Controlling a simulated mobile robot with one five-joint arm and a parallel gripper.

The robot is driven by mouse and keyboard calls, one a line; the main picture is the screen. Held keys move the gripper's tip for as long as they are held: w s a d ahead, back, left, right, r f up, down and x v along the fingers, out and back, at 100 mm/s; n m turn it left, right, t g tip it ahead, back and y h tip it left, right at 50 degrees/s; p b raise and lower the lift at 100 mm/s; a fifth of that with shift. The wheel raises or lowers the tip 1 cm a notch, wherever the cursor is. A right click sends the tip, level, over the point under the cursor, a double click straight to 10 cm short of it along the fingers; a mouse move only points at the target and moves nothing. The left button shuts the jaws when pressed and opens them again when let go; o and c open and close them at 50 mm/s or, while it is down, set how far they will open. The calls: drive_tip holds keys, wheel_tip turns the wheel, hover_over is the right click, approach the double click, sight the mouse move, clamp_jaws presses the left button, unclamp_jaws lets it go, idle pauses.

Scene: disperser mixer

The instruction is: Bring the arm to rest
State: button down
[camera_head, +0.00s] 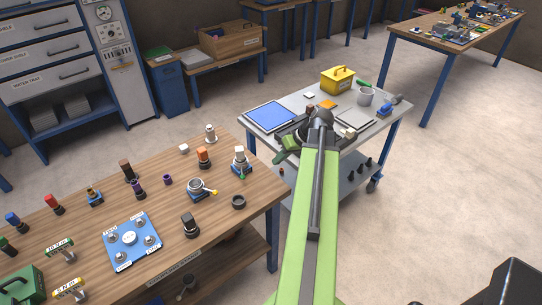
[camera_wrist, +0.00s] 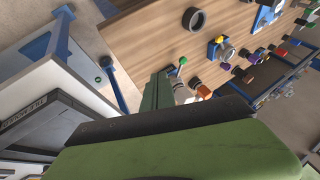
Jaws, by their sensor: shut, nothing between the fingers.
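My green arm (camera_head: 307,220) reaches forward from the bottom of the head view, over the gap between the wooden bench and the grey cart. My gripper (camera_head: 281,157) is at its far end, turned left and beside the cart's near left corner. In the wrist view the green fingers of my gripper (camera_wrist: 158,90) are shut with nothing between them. They point toward the wooden bench (camera_wrist: 150,38), which appears tilted there. My arm hides part of the cart's top.
The wooden bench (camera_head: 85,227) on the left carries several small parts and a blue plate (camera_head: 133,258). The grey cart (camera_head: 393,117) holds a yellow box (camera_head: 338,80), a blue mat (camera_head: 270,116) and a cup (camera_head: 365,96). The floor (camera_head: 450,190) to the right is clear.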

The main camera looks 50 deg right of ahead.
drive_tip(key=shift+s+r, duration=0.25)
drive_tip(key=shift+r, duration=0.2)
drive_tip(key=shift+a, duration=0.1)
drive_tip(key=w+a+n+g+y, duration=0.15)
drive_tip(key=w+a, duration=0.25)
drive_tip(key=a, duration=0.4)
drive_tip(key=w+a+n, duration=0.2)
drive_tip(key=w+a, duration=0.3)
drive_tip(key=a, duration=0.2)
drive_tip(key=w+a+n+g, duration=0.15)
drive_tip(key=w+a, duration=0.25)
drive_tip(key=a, duration=0.4)
drive_tip(key=s+a+f+m+g+h, duration=0.1)
drive_tip(key=a+f+h, duration=0.1)
drive_tip(key=a, duration=0.7)
drive_tip(key=s+a+f+m+g+h, duration=0.1)
drive_tip(key=a+f+h, duration=0.1)
drive_tip(key=a, duration=0.7)
drive_tip(key=shift+a+g+h, duration=0.35)
drive_tip(key=shift+g+h, duration=0.05)
drive_tip(key=shift+h, duration=0.05)
